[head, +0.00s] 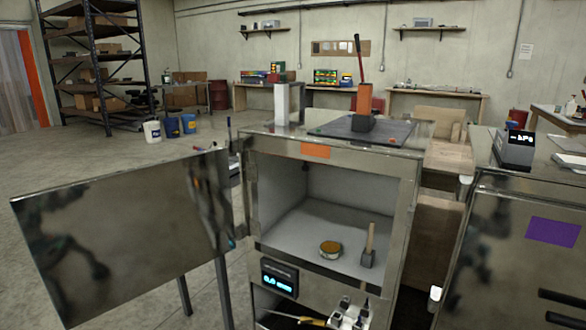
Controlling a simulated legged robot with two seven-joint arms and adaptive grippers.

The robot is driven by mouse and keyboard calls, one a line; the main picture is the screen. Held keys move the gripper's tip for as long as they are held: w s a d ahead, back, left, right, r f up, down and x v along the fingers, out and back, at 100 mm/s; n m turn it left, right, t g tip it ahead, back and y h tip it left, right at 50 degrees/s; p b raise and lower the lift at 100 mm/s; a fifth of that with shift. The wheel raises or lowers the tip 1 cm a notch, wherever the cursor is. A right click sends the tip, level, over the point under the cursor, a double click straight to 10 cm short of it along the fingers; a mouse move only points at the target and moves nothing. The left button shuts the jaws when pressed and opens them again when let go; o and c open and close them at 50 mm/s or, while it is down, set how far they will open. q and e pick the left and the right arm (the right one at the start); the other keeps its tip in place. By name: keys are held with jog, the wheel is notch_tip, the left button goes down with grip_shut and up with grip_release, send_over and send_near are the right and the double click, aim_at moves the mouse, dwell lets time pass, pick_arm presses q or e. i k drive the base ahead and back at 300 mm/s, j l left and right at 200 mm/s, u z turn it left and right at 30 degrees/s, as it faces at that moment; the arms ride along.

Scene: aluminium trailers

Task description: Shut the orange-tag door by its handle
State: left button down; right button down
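The orange-tag cabinet (405,215) stands at the centre, with an orange tag (316,151) on its top front rim. Its metal door (120,240) stands wide open to the left, hinged at the cabinet's left side. The inner face of the door is towards me and reflects blurred dark shapes. I cannot make out its handle. Inside the open compartment are a round tin (330,249) and a small upright block with a wooden handle (369,246). Neither of my grippers is in view.
A purple-tag cabinet (510,265) with a shut door stands at the right. A small display (279,278) is under the open compartment. Below it are a yellow-handled tool (311,321) and a white item (350,314). Buckets (152,131) and open floor lie behind the door.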

aim_at(96, 244)
jog(key=u, duration=0.45)
jog(key=i+j+u, duration=0.1)
jog(key=u, duration=0.8)
jog(key=i+u, duration=0.1)
jog(key=u, duration=0.35)
jog(key=i+u, duration=0.1)
jog(key=i, duration=1.95)
jog(key=i+j, duration=0.1)
jog(key=i, duration=0.9)
jog(key=i+z, duration=0.15)
jog(key=i, duration=0.85)
jog(key=z, duration=0.4)
jog(key=i+z, duration=0.1)
jog(key=z, duration=0.3)
jog(key=j+z, duration=0.1)
jog(key=z, duration=0.35)
jog(key=j+z, duration=0.1)
jog(key=z, duration=0.7)
jog(key=j+z, duration=0.1)
jog(key=z, duration=1.6)
jog(key=i+j, duration=0.05)
